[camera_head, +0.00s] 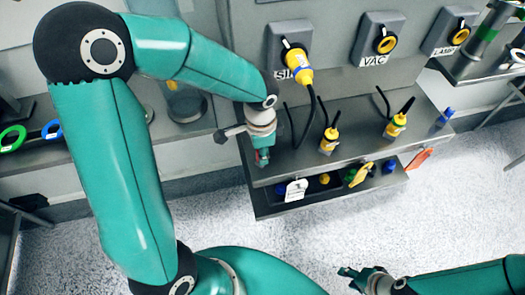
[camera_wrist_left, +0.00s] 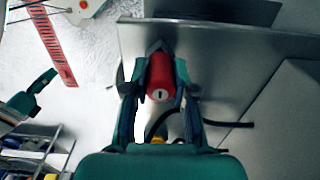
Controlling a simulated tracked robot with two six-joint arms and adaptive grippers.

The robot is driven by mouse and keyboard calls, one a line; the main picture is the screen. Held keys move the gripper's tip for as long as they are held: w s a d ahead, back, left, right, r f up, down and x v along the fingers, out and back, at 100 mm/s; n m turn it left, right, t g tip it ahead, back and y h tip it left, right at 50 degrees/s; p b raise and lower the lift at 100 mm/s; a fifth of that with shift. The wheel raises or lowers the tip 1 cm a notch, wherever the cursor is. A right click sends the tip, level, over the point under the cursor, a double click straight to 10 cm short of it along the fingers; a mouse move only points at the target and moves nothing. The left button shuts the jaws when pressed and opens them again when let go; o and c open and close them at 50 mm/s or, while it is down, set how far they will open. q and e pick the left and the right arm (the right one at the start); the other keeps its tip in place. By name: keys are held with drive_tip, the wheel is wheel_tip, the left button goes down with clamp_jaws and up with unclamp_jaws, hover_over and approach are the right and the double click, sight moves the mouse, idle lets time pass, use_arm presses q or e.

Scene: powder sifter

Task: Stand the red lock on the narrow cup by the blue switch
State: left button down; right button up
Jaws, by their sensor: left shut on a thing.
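The red lock (camera_wrist_left: 160,77) is a short red cylinder with a keyhole in its end face, held between the fingers of my left gripper (camera_wrist_left: 160,62). I cannot tell whether the lock touches the shelf. A small blue piece (camera_head: 445,117), perhaps the blue switch, stands at the shelf's right end. I cannot make out the narrow cup. My right gripper (camera_head: 350,274) is low, away from the shelf, its opening unclear.
Yellow plugs (camera_head: 329,138) (camera_head: 396,125) with black leads stand on the grey shelf (camera_head: 290,160). A lower tray (camera_head: 300,206) holds small coloured parts and a white tag (camera_head: 297,190). An orange tag (camera_head: 419,158) hangs at its right. Labelled sockets (camera_head: 380,40) line the panel behind.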

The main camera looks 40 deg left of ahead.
use_arm(q)
drive_tip(key=c, duration=0.9)
unclamp_jaws()
drive_tip(key=shift+o, duration=0.2)
